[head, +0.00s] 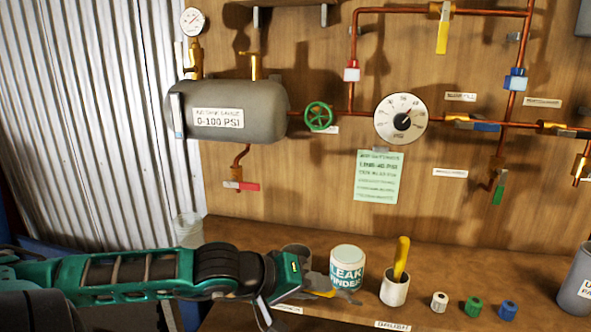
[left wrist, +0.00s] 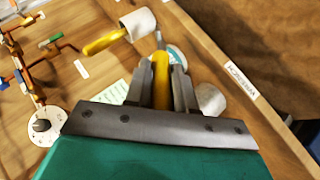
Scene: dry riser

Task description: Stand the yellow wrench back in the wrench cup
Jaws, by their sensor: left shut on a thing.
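The yellow wrench (left wrist: 160,80) is clamped between the fingers of my left gripper (head: 334,291). In the head view only a bit of its yellow (head: 322,292) shows at the fingers. The gripper is low over the bench's left part, in front of the leak finder can (head: 347,262). A greyish cup (head: 296,250), which appears to be the wrench cup, stands behind the gripper, partly hidden by it. It also shows in the left wrist view (left wrist: 211,99), beside the fingers, apart from the wrench, near a label (left wrist: 242,80). My right gripper is not in view.
A white cup (head: 394,291) holding a yellow-handled tool (head: 402,256) stands right of the can. White, green and blue rolls (head: 473,307) stand farther right, then a grey container (head: 577,280). A translucent cup (head: 188,230) is at the left. Pipes and a tank (head: 240,140) cover the wall.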

